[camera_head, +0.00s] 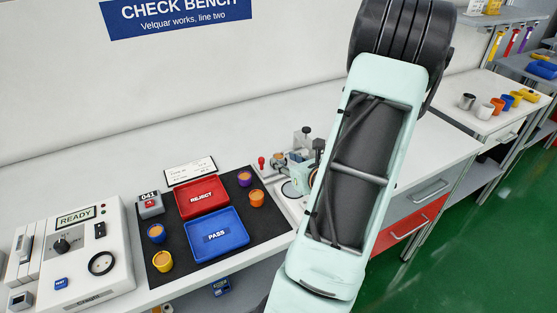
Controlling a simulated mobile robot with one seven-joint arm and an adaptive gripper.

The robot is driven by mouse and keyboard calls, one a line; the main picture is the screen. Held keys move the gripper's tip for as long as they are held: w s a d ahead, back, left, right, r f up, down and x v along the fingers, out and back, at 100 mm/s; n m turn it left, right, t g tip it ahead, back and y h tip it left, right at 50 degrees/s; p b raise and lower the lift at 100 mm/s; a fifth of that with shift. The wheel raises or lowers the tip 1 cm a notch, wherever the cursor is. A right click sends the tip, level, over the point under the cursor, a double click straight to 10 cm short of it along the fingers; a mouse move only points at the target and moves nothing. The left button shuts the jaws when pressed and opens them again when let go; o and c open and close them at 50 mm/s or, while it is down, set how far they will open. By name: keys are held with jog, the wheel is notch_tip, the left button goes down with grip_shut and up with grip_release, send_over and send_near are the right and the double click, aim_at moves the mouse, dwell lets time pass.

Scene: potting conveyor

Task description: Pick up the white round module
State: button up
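I see no round module that is clearly white on the black mat (226,240). The small round modules there are a purple-and-orange one (244,178), an orange one (256,199), a blue-and-orange one (156,233) and a yellow one (162,261). A white cup-shaped piece (485,111) stands on the separate bench at the right; I cannot tell whether it is the module. My arm covers the middle right of the view and hides part of the bench.
A red REJECT tray (182,207) and blue PASS tray (245,240) lie on the mat. A white READY test box (75,262) stands left. A fixture with a red knob (262,161) stands beside my arm. Green floor (440,260) is clear at right.

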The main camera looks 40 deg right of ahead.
aim_at(277, 156)
jog(key=shift+x, duration=1.55)
jog(key=shift+c, duration=0.4)
grip_shut()
jog(key=shift+r, duration=0.15)
